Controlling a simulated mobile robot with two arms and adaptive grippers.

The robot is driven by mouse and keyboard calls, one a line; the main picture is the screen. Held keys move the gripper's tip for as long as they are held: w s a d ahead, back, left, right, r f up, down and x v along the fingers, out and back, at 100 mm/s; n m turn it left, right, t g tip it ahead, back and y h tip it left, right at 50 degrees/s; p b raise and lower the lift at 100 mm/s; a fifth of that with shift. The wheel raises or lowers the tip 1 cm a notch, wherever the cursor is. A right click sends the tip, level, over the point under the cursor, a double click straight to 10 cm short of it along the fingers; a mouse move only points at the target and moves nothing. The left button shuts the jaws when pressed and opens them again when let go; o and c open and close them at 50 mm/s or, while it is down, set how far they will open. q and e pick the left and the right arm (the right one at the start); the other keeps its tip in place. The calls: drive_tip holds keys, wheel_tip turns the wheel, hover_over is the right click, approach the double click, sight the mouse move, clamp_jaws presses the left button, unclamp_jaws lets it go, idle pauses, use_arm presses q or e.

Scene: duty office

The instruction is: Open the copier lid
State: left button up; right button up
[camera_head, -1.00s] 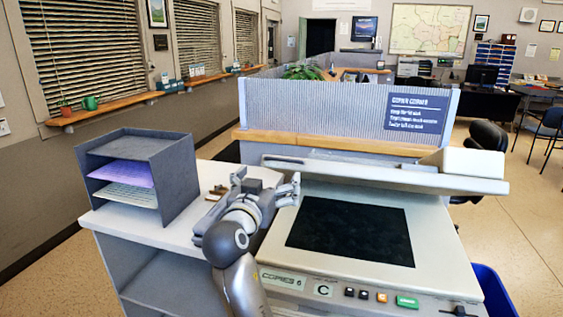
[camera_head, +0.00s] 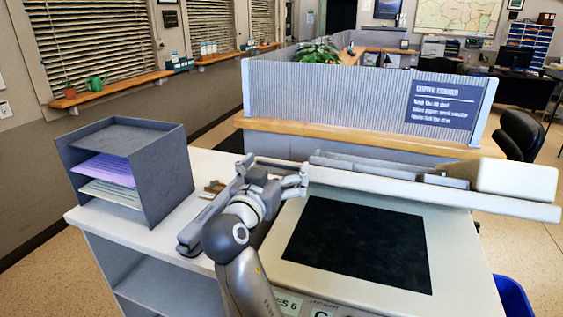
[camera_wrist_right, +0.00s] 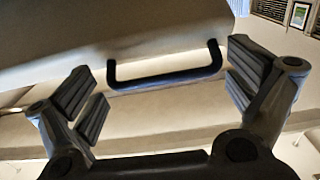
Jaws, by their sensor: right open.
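The copier (camera_head: 450,250) stands at the right in the head view with its dark glass (camera_head: 360,243) uncovered. Its pale lid (camera_head: 430,188) is raised at the back, seen nearly edge-on. My right gripper (camera_head: 276,172) is at the lid's left end, open. In the right wrist view, the fingers of the right gripper (camera_wrist_right: 165,95) are spread wide, with a dark bar handle (camera_wrist_right: 165,79) on a pale panel showing between them, apart from both fingers. I cannot tell how far the handle is from the fingertips. My left gripper is not in view.
A grey paper tray rack (camera_head: 165,180) stands on the white counter (camera_head: 95,212) left of my arm. A ribbed partition (camera_head: 330,100) with a wooden ledge (camera_head: 400,144) stands behind the copier. A blue bin (camera_head: 513,298) is at the lower right.

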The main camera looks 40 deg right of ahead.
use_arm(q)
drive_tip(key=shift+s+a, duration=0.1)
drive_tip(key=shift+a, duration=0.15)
use_arm(e)
drive_tip(key=shift+s+a+r, duration=0.1)
drive_tip(key=shift+a+r, duration=0.05)
drive_tip(key=shift+a, duration=0.05)
